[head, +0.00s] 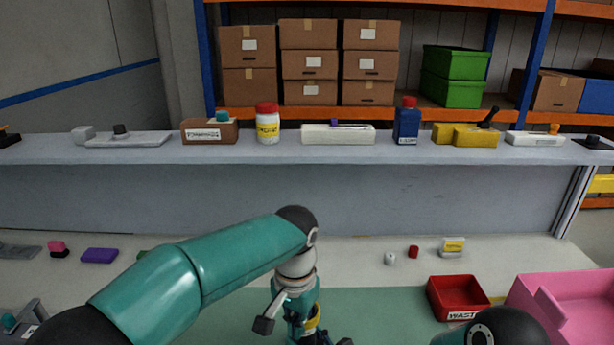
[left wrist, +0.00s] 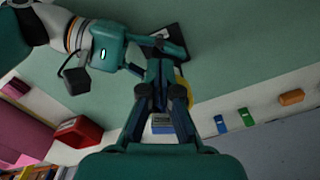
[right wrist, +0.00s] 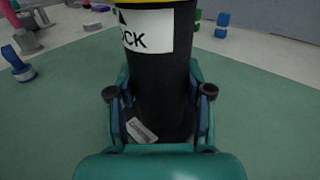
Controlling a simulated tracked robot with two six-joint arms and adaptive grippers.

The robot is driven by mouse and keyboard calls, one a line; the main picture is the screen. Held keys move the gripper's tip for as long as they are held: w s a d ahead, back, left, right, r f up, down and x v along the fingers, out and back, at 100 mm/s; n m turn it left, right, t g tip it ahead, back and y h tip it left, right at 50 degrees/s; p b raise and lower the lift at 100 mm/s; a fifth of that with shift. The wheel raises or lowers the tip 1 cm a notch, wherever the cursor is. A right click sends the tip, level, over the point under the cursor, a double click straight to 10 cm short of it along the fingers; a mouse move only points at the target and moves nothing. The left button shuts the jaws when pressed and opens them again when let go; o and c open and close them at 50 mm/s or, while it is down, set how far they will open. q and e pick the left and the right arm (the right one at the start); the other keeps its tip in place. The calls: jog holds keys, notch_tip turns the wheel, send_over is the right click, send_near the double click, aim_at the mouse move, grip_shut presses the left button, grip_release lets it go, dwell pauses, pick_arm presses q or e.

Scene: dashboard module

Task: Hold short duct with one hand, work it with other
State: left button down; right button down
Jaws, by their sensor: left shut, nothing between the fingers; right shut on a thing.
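The short duct (right wrist: 158,85) is a black cylinder with a yellow upper end and a white label, partly cut off, reading "OCK". My right gripper (right wrist: 160,92) is shut around it in the right wrist view and holds it upright in that picture. My left gripper (left wrist: 163,75) is shut and empty, its fingers close over the duct's yellow part (left wrist: 184,85) in the left wrist view; I cannot tell whether they touch. In the head view, my left gripper (head: 304,318) points down, with a bit of yellow beside it. The right gripper is mostly out of that view.
A green mat (head: 385,310) covers the near bench. A red waste tray (head: 457,298) and a pink bin (head: 570,305) stand at right. Small parts, such as a purple block (head: 100,255) and a red piece (head: 413,252), lie along the back. A raised shelf (head: 300,148) holds several items.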

jog(key=shift+d, duration=0.1)
pick_arm(q)
notch_tip(320, 180, up, 6)
dwell(0.4)
pick_arm(e)
jog(key=shift+c, duration=1.9)
grip_release()
